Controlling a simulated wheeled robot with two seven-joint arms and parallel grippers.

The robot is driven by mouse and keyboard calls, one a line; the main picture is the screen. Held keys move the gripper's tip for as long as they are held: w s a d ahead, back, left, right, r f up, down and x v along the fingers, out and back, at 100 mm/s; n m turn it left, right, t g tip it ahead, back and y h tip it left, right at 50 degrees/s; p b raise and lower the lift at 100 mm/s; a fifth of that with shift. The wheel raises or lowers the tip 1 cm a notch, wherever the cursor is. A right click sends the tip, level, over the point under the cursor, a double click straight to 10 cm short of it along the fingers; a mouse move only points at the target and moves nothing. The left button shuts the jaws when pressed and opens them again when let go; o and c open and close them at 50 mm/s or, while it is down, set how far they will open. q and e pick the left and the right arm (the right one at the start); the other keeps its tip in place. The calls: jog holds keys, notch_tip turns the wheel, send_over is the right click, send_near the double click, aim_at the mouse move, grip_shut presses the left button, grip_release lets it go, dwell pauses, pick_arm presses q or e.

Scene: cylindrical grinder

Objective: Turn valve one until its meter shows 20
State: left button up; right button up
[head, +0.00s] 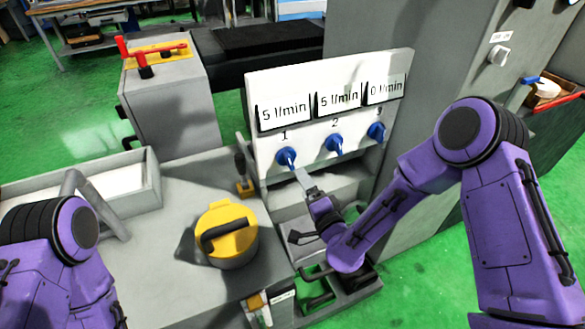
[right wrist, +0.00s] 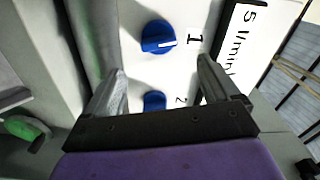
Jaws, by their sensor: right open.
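Valve one (head: 286,158) is a blue knob under the label 1 on a white upright panel (head: 262,98). Its meter (head: 284,113) reads 5 l/min. In the right wrist view, valve one (right wrist: 158,38) has a white mark pointing towards its label. Valve two (head: 334,144) and the third valve (head: 376,131) sit to its right; their meters read 5 and 0 l/min. My right gripper (head: 302,176) is just below and in front of valve one. In the right wrist view its fingers (right wrist: 163,80) are apart, with valve one beyond the tips. My left gripper is out of the head view.
A yellow-lidded pot (head: 230,232) with a black handle stands on the grey worktop (head: 165,245) left of the panel. A grey cabinet (head: 168,100) with red levers is behind. A tall grey housing (head: 365,40) rises behind the panel's right side.

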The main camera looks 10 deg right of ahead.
aim_at(291, 165)
jog(key=w, duration=0.2)
jog(key=w+a+p, duration=0.1)
jog(key=w, duration=0.2)
jog(key=w+p, duration=0.1)
jog(key=w, duration=0.2)
jog(key=shift+w+a, duration=0.2)
jog(key=shift+a, duration=0.15)
jog(key=shift+w+a, duration=0.1)
jog(key=shift+w, duration=0.45)
jog(key=shift+f, duration=0.1)
jog(key=c, duration=1.1)
